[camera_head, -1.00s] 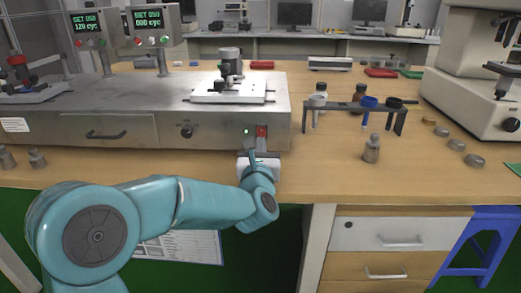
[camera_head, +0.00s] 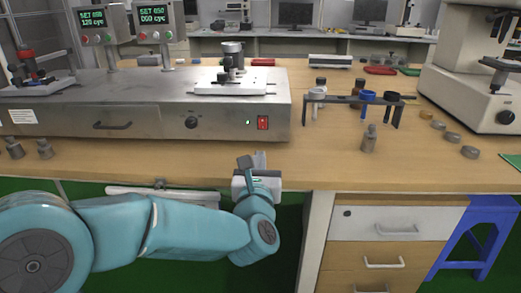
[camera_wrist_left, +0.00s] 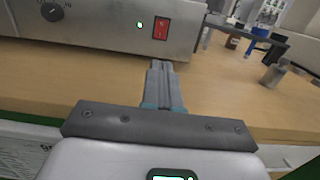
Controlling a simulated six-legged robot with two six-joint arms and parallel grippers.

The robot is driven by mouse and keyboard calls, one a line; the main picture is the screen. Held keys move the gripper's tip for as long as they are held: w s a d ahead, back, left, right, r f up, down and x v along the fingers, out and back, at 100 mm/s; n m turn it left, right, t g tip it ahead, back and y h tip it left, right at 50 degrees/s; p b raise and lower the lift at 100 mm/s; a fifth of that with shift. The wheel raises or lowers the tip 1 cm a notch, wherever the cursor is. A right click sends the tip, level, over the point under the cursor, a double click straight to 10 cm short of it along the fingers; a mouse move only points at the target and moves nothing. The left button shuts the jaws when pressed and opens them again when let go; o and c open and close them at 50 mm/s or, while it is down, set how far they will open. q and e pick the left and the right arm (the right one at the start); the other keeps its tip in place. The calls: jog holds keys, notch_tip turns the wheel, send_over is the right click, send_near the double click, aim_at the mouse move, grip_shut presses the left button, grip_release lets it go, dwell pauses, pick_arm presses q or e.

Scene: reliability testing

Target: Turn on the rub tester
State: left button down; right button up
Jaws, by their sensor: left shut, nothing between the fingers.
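The rub tester (camera_head: 60,108) is a long grey metal machine on the wooden bench. Its red rocker switch (camera_head: 263,123) is at the right end of the front face, with a lit green lamp (camera_head: 248,123) beside it. The switch also shows in the left wrist view (camera_wrist_left: 161,28), above the fingertips. My left gripper (camera_head: 260,158) is shut and empty at the bench's front edge, below and apart from the switch. In the left wrist view its closed fingers (camera_wrist_left: 160,70) point toward the machine front. My right gripper is not in view.
Two display boxes (camera_head: 154,22) with green digits stand behind the machine. A dark rack (camera_head: 355,100) with cups and a small metal weight (camera_head: 370,140) stand to the right. A microscope-like instrument (camera_head: 455,85) is farther right. The bench front between switch and gripper is clear.

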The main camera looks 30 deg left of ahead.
pick_arm(q)
jog(key=shift+v, duration=1)
jog(key=shift+s+f, duration=0.1)
